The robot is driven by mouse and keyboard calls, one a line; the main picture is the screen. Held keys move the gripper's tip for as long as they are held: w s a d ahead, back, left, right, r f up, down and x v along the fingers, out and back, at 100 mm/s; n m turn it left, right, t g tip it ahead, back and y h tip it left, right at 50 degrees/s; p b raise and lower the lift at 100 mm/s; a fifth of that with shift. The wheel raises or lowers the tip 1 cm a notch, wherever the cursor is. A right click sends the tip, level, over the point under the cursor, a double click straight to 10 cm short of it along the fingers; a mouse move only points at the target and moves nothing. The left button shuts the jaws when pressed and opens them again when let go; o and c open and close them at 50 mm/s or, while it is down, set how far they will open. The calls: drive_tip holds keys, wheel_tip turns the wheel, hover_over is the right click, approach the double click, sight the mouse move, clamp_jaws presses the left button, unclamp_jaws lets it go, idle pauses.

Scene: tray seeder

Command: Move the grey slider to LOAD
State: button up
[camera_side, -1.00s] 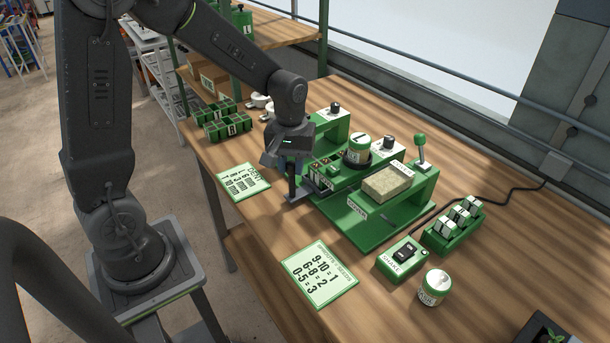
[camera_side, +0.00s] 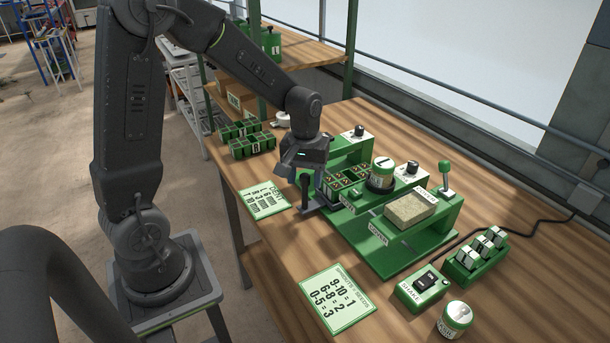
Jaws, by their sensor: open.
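The green seeder (camera_side: 375,243) stands on the wooden bench. A flat grey plate (camera_side: 306,212) lies at its left end, with a dark upright handle (camera_side: 305,192) beside it; this looks like the grey slider. A cell tray (camera_side: 347,181) with reddish marks sits on the seeder to the right of the handle. I cannot read a LOAD mark. My gripper (camera_side: 304,178) is open and points down at the handle's top. Its fingertips appear on either side of the handle, but I cannot tell whether they touch it.
A seed jar (camera_side: 381,174), a tan block (camera_side: 409,209) and a green-knobbed lever (camera_side: 445,176) stand on the seeder. In front are a SHAKE switch box (camera_side: 422,289), a rack of packets (camera_side: 475,256) and a loose jar (camera_side: 455,319). Two printed cards (camera_side: 263,198) (camera_side: 337,298) lie flat.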

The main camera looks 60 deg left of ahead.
drive_tip(key=shift+r, duration=0.1)
wheel_tip(320, 180, up, 14)
idle(0.5)
drive_tip(key=s+d+m+t, duration=0.5)
drive_tip(key=s+d+m, duration=0.4)
drive_tip(key=s, duration=0.5)
drive_tip(key=shift+s+d+t, duration=0.15)
drive_tip(key=shift+d+t, duration=0.15)
drive_tip(key=shift+d, duration=0.15)
drive_tip(key=shift+r, duration=0.1)
idle(0.8)
